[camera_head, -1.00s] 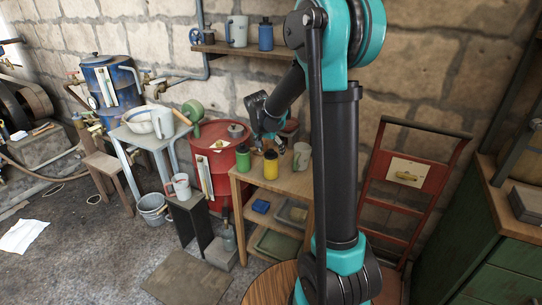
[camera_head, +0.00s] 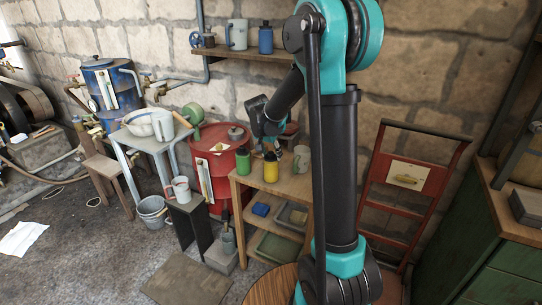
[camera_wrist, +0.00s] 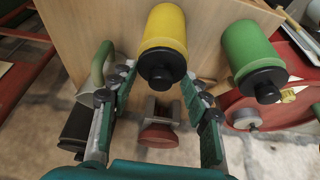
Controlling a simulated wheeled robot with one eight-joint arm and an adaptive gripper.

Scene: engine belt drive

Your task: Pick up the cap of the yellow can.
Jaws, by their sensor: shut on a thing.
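The yellow can (camera_head: 271,172) stands upright on the small wooden table, and it fills the upper middle of the wrist view (camera_wrist: 165,27). Its black cap (camera_wrist: 162,68) is on its top and faces the wrist camera. My gripper (camera_wrist: 158,75) has one finger on each side of this cap and is shut on it; the exact contact is hard to make out. In the head view my gripper (camera_head: 269,146) is right above the can. A green can (camera_head: 243,163) with a black cap stands to the left of the yellow can.
The wooden table (camera_head: 297,187) also carries a light mug (camera_head: 301,158) to the right of the yellow can. A red drum (camera_head: 214,165) stands left of the table. A red hand truck (camera_head: 410,180) leans at the wall on the right.

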